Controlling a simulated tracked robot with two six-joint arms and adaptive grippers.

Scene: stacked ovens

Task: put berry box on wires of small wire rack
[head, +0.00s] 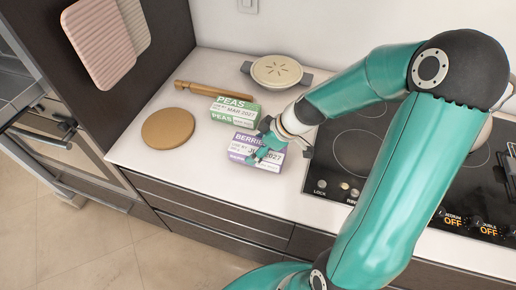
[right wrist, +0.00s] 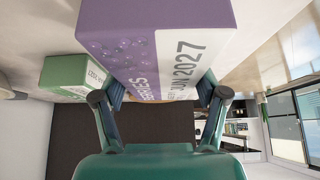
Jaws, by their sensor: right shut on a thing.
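The berry box (head: 266,163) is a purple and white carton at the front of the white counter in the head view. My right gripper (head: 268,143) is shut on it from above and to the right. In the right wrist view the berry box (right wrist: 155,45) fills the top middle, with the fingers of the right gripper (right wrist: 160,98) against its sides. I cannot tell whether the box touches the counter. No small wire rack is clearly visible. My left gripper is not in view.
A green peas box (head: 235,110) stands just behind the berry box. A round wooden board (head: 168,128), a rolling pin (head: 205,89) and a lidded pot (head: 277,71) lie around it. A black cooktop (head: 340,178) is on the right. The counter's front left is clear.

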